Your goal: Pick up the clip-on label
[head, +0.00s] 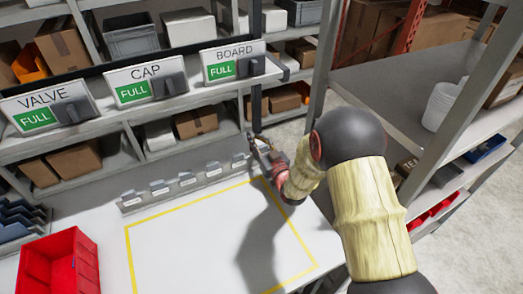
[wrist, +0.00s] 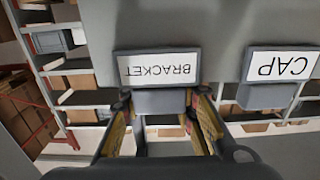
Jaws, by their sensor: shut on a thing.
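In the wrist view, a clip-on label reading BRACKET (wrist: 157,66) shows upside down, a white plate in a dark frame on a grey clip body. My gripper (wrist: 160,100) has its fingers on both sides of that clip body and is shut on it. A second label reading CAP (wrist: 283,66) sits beside it, outside the fingers. In the head view my gripper (head: 256,143) is at the right end of a grey rail (head: 147,202) with several small clip-on labels. There the held label is too small to read, and I cannot tell whether it is clear of the rail.
Shelf signs read VALVE (head: 45,106), CAP (head: 147,83) and BOARD (head: 233,61), each with a green FULL panel. A red bin (head: 60,263) stands at the front left. The white table has a clear area framed by yellow tape (head: 131,262). A metal rack (head: 395,85) stands right.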

